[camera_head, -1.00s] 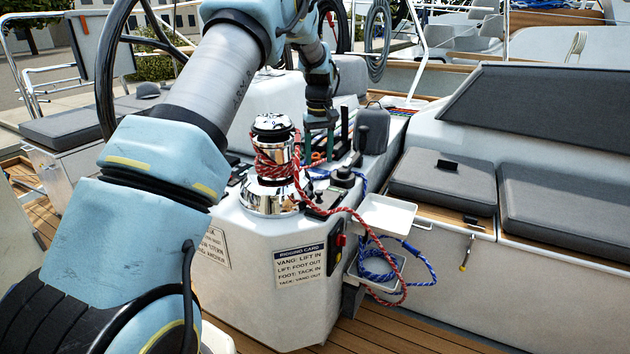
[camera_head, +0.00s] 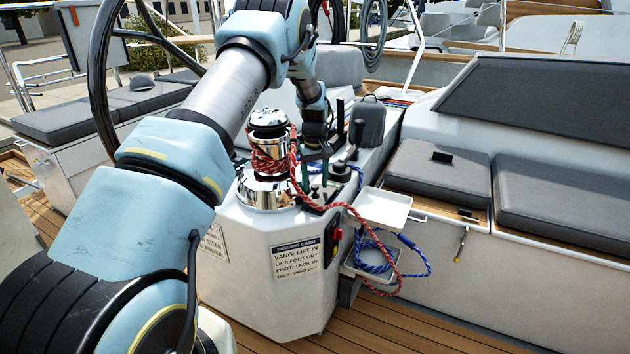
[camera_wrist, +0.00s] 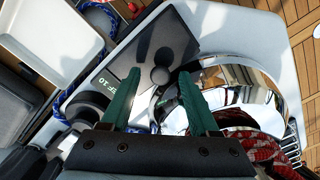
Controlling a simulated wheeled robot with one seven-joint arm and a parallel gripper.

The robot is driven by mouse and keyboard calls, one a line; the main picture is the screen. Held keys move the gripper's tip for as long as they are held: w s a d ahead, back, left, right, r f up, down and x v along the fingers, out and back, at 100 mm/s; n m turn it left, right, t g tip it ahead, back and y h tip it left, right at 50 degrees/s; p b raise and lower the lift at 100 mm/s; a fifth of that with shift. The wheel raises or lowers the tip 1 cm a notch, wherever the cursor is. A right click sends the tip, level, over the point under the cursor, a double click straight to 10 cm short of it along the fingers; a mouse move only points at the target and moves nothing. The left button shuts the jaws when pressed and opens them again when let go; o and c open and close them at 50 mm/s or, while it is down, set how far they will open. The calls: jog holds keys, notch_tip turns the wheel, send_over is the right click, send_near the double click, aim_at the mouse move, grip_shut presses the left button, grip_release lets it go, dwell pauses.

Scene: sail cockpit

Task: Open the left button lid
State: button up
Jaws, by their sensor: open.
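In the wrist view, my gripper (camera_wrist: 159,75) has its two green fingers apart and nothing held. A small round black cap (camera_wrist: 160,76) shows between the fingertips, on a dark panel (camera_wrist: 168,40) beside the chrome winch. Part of a white label that seems to read "REEF" shows left of the left finger. I cannot tell whether this cap is the left button lid or whether the fingers touch it. In the head view, my gripper (camera_head: 317,168) points down just behind the winch, low over the console; the panel there is mostly hidden.
The chrome winch (camera_head: 266,188) with red rope stands close beside my gripper. A white tray (camera_head: 382,208) and hanging blue rope (camera_head: 372,262) are on the console's right side. Grey cushions (camera_head: 437,170) lie right.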

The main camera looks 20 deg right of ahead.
grip_shut()
dwell(0.5)
dwell(0.9)
